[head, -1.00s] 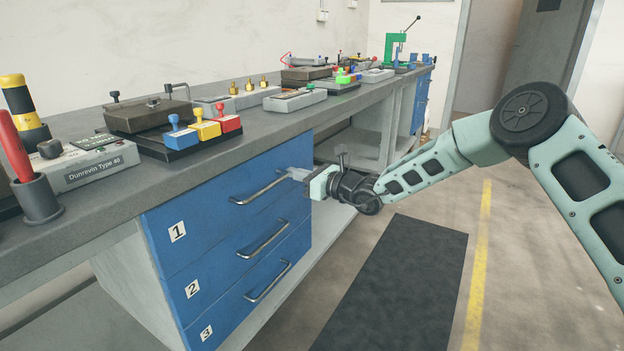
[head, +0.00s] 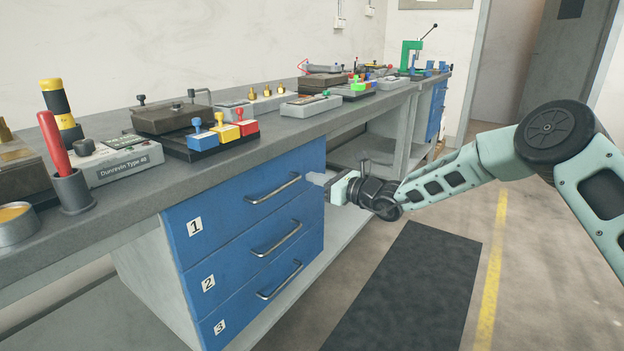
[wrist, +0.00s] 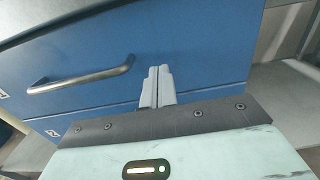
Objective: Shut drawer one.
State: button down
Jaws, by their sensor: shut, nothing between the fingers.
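Drawer one (head: 225,207) is the top blue drawer of the cabinet, with a white label "1" (head: 195,226) and a metal bar handle (head: 272,190). Its front looks about level with the drawers below; I cannot make out a gap. My gripper (head: 311,178) is at the right end of this front, right of the handle and not around it. In the wrist view the two grey fingers (wrist: 158,72) are together and empty, pointing at the blue front (wrist: 205,45). The tips are at or very near the surface; contact is unclear. The handle (wrist: 82,76) is left of them.
Drawers two (head: 225,265) and three (head: 250,300) below look shut. The grey worktop (head: 270,135) above carries tools, a red-handled item in a cup (head: 72,190) and coloured blocks (head: 222,130). A dark mat (head: 405,285) lies on the open floor to the right.

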jog(key=p+v, duration=0.2)
jog(key=v, duration=0.9)
jog(key=s+a+r+n+g+y, duration=0.1)
jog(key=s+a+r+n+g, duration=0.2)
jog(key=s+a+n+g, duration=0.8)
jog(key=s+n+g+h, duration=0.3)
jog(key=s+n+h, duration=0.35)
jog(key=s, duration=1.25)
jog(key=s+d+n+t+h, duration=0.3)
jog(key=s+d+n+h, duration=0.6)
jog(key=s+d+n, duration=0.6)
notch_tip(320, 180, up, 26)
jog(key=s+a+p, duration=0.1)
jog(key=p, duration=2.3)
jog(key=shift+f+p, duration=0.25)
jog(key=shift+p, duration=0.1)
jog(key=shift+a+y, duration=0.1)
jog(key=shift+y, duration=0.15)
